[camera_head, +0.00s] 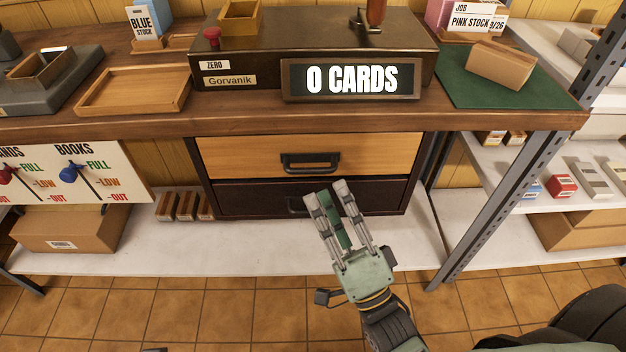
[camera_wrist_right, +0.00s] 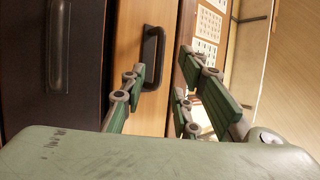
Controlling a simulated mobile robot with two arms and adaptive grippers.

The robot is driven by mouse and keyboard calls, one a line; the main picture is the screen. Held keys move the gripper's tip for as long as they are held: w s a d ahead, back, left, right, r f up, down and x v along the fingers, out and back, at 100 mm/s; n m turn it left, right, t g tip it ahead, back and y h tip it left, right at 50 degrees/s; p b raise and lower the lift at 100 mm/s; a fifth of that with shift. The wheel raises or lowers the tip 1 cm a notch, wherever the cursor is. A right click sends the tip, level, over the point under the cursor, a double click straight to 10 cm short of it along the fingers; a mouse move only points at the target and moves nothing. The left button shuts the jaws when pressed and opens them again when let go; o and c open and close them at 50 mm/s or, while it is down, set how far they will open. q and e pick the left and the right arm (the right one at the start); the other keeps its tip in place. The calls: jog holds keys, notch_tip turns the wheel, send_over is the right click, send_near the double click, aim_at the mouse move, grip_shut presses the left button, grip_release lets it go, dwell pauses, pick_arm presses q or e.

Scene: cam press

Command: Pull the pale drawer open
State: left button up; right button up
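The pale drawer (camera_head: 372,157) is the upper of two drawers under the bench top, with a light wood front that looks flush with the cabinet. Its dark bar handle (camera_head: 310,162) is at the middle of the front. My right gripper (camera_head: 326,192) is open and empty, its fingertips below and a little right of that handle, in front of the dark lower drawer. In the right wrist view the pale front (camera_wrist_right: 127,45) runs upright, and the handle (camera_wrist_right: 153,58) appears between and beyond the open fingers (camera_wrist_right: 162,72). My left gripper is not in view.
The dark lower drawer (camera_head: 245,199) has its own handle, partly behind my fingers. A "0 CARDS" display (camera_head: 350,80) stands on the bench edge above. A metal shelf post (camera_head: 500,205) stands at the right. A white low shelf (camera_head: 240,255) runs below, with open tiled floor in front.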

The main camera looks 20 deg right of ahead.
jog(key=x, duration=0.5)
jog(key=shift+w, duration=0.15)
grip_shut()
dwell(0.4)
